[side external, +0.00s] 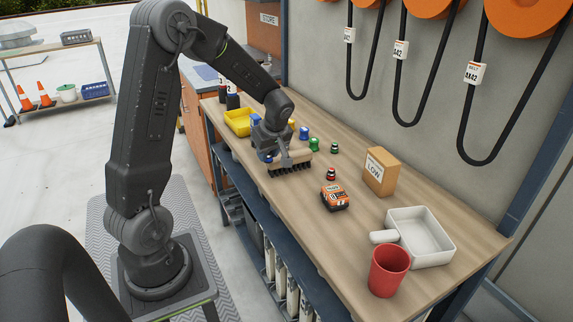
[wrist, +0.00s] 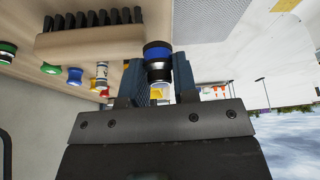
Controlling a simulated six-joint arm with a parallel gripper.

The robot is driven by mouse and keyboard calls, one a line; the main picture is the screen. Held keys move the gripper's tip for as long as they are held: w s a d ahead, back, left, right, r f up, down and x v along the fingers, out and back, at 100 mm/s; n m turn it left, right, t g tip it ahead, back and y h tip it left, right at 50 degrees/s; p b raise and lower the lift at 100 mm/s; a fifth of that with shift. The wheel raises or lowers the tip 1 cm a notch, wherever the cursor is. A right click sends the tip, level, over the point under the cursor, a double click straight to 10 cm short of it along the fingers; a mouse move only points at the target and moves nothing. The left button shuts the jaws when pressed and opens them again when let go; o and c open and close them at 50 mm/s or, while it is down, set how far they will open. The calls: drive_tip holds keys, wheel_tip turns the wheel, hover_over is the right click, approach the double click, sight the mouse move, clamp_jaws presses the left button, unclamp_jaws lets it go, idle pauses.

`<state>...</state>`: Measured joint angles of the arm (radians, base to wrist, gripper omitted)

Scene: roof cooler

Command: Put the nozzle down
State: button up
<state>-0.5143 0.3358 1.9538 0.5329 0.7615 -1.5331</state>
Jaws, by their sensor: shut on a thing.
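My gripper (wrist: 158,82) is shut on a nozzle (wrist: 157,50) with a blue band, a black rim and a silver-grey body. The nozzle sits between the two fingers and sticks out past their tips. In the side view my gripper (side external: 270,150) is low over the workbench, close to a wooden brush with black bristles (side external: 290,168). A bit of the nozzle's blue (side external: 267,157) shows there. The brush (wrist: 88,40) is right beside the nozzle in the wrist view. I cannot tell whether the nozzle touches the bench or the brush.
On the bench (side external: 375,215) stand small blue, green (side external: 314,144) and red-banded pieces (side external: 331,174), an orange-black device (side external: 334,197), a cardboard box (side external: 381,172), a white tray (side external: 432,236) and a red cup (side external: 388,270). A yellow bin (side external: 238,121) is behind my gripper.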

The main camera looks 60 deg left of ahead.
drive_tip(key=s+a+r, duration=0.3)
drive_tip(key=s, duration=0.1)
drive_tip(key=w+d+r+m+t+h, duration=0.1)
drive_tip(key=w+d+r+m+t, duration=0.2)
drive_tip(key=w+m, duration=0.45)
drive_tip(key=w+d+r+m+h, duration=0.1)
drive_tip(key=w+d+r+m, duration=0.3)
drive_tip(key=w, duration=0.6)
drive_tip(key=w+d+r+m+t+h, duration=0.2)
drive_tip(key=w+d+r+m, duration=0.15)
drive_tip(key=w+m, duration=0.35)
drive_tip(key=n, duration=0.2)
hover_over(387, 154)
drive_tip(key=s, duration=0.2)
drive_tip(key=shift+m, duration=0.25)
wheel_tip(387, 154, down, 6)
drive_tip(key=shift+w+a+f, duration=0.1)
drive_tip(key=shift+w+f, duration=0.05)
drive_tip(key=shift+w+d+f, duration=0.1)
drive_tip(key=shift+d+f, duration=0.05)
drive_tip(key=shift+d, duration=0.05)
drive_tip(key=shift+d+f, duration=0.1)
drive_tip(key=shift+f, duration=1.95)
